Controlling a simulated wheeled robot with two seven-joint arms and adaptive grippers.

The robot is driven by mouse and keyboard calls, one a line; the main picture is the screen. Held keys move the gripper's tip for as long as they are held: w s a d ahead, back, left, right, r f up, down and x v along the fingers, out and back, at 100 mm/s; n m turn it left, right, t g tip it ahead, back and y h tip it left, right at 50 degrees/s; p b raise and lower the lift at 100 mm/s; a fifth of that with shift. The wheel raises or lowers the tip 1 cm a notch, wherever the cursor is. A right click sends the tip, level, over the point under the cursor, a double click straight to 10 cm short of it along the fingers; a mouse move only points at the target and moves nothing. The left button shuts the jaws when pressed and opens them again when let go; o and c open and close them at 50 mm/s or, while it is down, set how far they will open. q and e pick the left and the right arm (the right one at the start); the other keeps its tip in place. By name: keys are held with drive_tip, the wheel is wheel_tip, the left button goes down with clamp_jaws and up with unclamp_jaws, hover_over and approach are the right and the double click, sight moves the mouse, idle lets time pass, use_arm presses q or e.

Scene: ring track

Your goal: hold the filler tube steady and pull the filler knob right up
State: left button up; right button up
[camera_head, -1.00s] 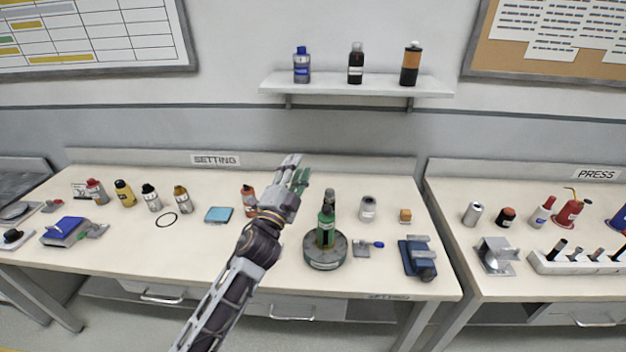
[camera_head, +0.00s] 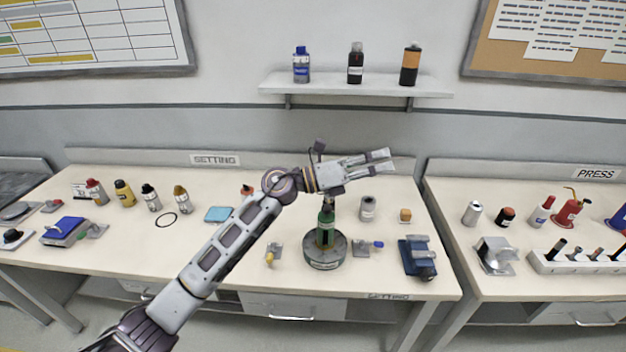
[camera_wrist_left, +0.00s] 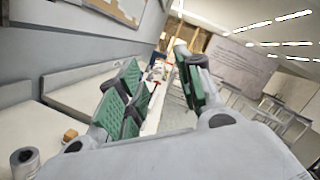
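The filler stands upright on the bench. Its green filler tube (camera_head: 326,229) rises from a round grey base (camera_head: 324,258). The filler knob at the top is mostly hidden behind my left wrist and hand in the head view. My left gripper (camera_head: 389,160) is above and to the right of the tube. Its fingers point right and are apart, with nothing between them. The left wrist view also shows the gripper (camera_wrist_left: 160,85) open, with green finger pads and a clear gap. The filler is not visible there. My right gripper is not in view.
A grey can (camera_head: 367,208) and a small orange block (camera_head: 405,215) stand right of the filler. A blue-grey device (camera_head: 417,258) sits near the front right edge. A shelf (camera_head: 355,88) with bottles hangs behind.

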use_arm(q)
wheel_tip(320, 180, down, 8)
drive_tip(key=w+a+r+m+g+y, duration=0.1)
drive_tip(key=m+g+y, duration=0.3)
drive_tip(key=m+y, duration=0.35)
drive_tip(key=w+a+f+y, duration=0.1)
drive_tip(key=w+a+y, duration=0.1)
drive_tip(key=a+y, duration=0.2)
drive_tip(key=w+a+f+y, duration=0.1)
drive_tip(key=w+a+y, duration=0.2)
drive_tip(key=a, duration=0.6)
drive_tip(key=shift+a+f+m+y, duration=0.3)
drive_tip(key=shift+a+m+y, duration=0.15)
drive_tip(key=shift+y, duration=0.3)
drive_tip(key=shift+d, duration=0.1)
